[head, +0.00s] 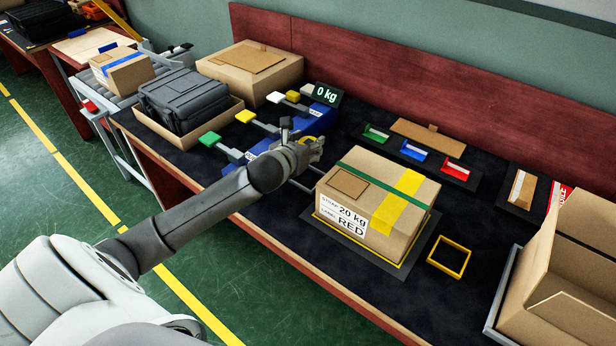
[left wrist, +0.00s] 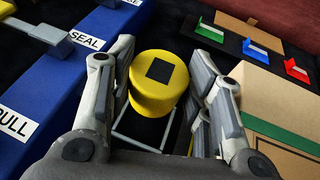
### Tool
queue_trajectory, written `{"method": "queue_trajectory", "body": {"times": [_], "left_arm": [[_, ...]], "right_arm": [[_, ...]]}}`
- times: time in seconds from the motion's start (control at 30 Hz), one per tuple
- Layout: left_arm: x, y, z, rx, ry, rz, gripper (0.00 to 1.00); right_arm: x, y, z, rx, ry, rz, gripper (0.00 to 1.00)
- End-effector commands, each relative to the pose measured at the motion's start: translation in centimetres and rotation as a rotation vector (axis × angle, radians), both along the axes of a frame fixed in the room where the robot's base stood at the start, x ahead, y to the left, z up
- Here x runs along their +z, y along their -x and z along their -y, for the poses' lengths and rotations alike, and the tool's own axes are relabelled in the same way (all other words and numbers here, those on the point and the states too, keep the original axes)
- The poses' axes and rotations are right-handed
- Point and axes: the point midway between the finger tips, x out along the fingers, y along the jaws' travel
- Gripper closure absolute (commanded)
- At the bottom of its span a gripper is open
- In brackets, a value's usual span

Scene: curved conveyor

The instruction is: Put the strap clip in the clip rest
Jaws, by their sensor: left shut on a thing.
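My left gripper (head: 314,146) is shut on a yellow round block with a black square on top, which looks like the strap clip (left wrist: 152,95). The block sits between the two fingers in the left wrist view and is mostly hidden by the gripper in the head view. It is above the table, over a thin grey square outline (left wrist: 138,142), just left of the strapped carton. I cannot tell for sure which thing is the clip rest; that grey outline may be it. A yellow square frame (head: 449,256) lies right of the carton. My right gripper is not in view.
The carton (head: 365,215) reads 20 kg, RED, with green and yellow straps. A blue unit (head: 262,148) with levers and a 0 kg display (head: 326,94) stands left. Green, blue and red holders (head: 413,152) are behind. An open box (head: 570,275) stands right.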

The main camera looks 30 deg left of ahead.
Motion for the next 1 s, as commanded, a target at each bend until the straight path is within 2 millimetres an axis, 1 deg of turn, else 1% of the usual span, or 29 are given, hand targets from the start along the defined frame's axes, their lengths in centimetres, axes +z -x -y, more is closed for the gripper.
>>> {"method": "queue_trajectory", "body": {"times": [0.03, 0.13, 0.23, 0.37, 0.43, 0.6, 0.67, 0.87, 1.0], "left_arm": [[-1.5, 0.1, 0.1, 0.001, 0.005, -0.005, 0.80], [-3.4, 0.1, 0.1, 0.002, 0.006, -0.005, 0.80], [-4.6, 0.1, 0.1, 0.001, 0.003, -0.003, 0.80], [-5.4, 0.0, 0.1, -0.001, 0.001, -0.001, 0.80], [-6.1, 0.1, 0.1, 0.001, 0.003, -0.004, 0.80], [-8.5, 0.1, 0.1, 0.000, 0.004, -0.002, 0.80], [-9.0, 0.1, 0.1, -0.001, 0.002, -0.002, 0.80], [-8.9, 0.0, 0.1, -0.002, 0.000, -0.001, 0.80], [-9.2, 0.0, 0.1, -0.002, 0.000, -0.001, 0.80]], "right_arm": [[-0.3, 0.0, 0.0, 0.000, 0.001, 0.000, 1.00], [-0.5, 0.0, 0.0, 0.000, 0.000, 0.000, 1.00], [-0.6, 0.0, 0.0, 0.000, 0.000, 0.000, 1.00], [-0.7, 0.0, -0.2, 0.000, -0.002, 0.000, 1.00], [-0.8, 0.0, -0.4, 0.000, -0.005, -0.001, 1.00], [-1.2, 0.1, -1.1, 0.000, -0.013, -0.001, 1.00], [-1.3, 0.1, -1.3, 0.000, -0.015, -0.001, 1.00], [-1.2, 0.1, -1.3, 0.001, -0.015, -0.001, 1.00], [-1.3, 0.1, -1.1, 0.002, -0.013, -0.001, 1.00]]}}
